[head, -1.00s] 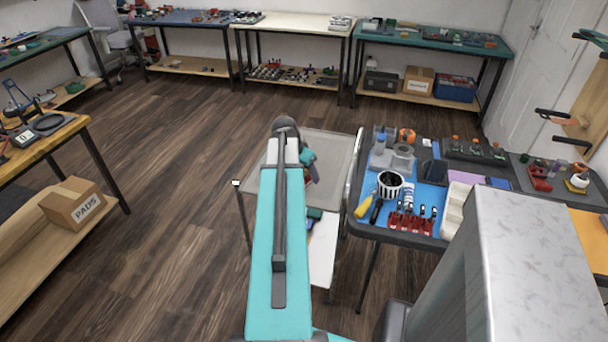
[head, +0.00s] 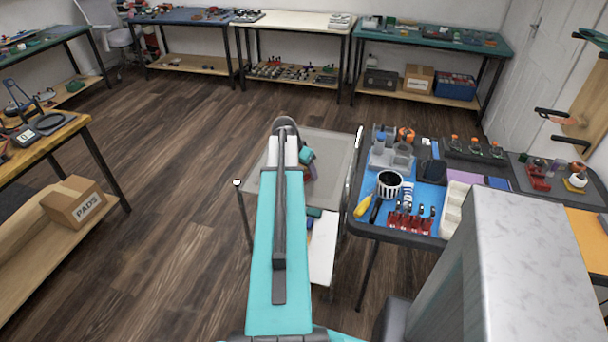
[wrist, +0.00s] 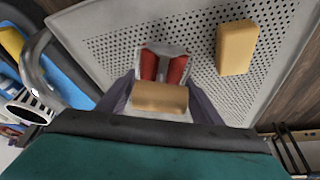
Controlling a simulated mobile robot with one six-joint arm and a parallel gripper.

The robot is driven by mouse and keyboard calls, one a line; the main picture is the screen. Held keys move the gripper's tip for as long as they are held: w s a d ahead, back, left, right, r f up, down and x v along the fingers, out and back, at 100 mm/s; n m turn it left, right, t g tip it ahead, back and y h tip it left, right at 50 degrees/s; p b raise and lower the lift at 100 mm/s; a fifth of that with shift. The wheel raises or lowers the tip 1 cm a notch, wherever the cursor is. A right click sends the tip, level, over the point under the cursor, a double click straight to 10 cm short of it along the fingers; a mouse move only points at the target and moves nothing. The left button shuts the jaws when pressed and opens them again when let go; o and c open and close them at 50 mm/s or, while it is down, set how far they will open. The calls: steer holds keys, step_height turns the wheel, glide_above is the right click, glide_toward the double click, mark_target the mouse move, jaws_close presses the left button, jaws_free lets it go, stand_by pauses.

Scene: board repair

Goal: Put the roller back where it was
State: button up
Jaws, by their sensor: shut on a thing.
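In the wrist view, the roller (wrist: 160,97) is a short tan cylinder lying crosswise at my gripper (wrist: 158,92). Dark purple-grey finger parts flank it on both sides, and my gripper is shut on it. Two red upright pieces (wrist: 176,69) with a pale grey piece around them lie just beyond it. I cannot tell whether these belong to the roller or to a stand. Below is a light grey perforated cart top (wrist: 110,47). In the head view my arm covers the roller, and the cart top (head: 335,148) shows behind the arm.
A yellow block (wrist: 237,47) lies on the perforated top, right of the roller. A curved metal handle (wrist: 34,65) is at the left. Right of the cart, a dark table (head: 352,228) holds a striped cup (head: 389,185) and several tools. Open floor lies left of the cart.

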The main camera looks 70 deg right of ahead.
steer(key=shift+f, duration=1)
steer(key=shift+f, duration=0.35)
steer(key=shift+a+f, duration=0.2)
steer(key=shift+f, duration=0.15)
steer(key=c, duration=0.5)
steer(key=o, duration=1.4)
steer(key=shift+w+r, duration=0.1)
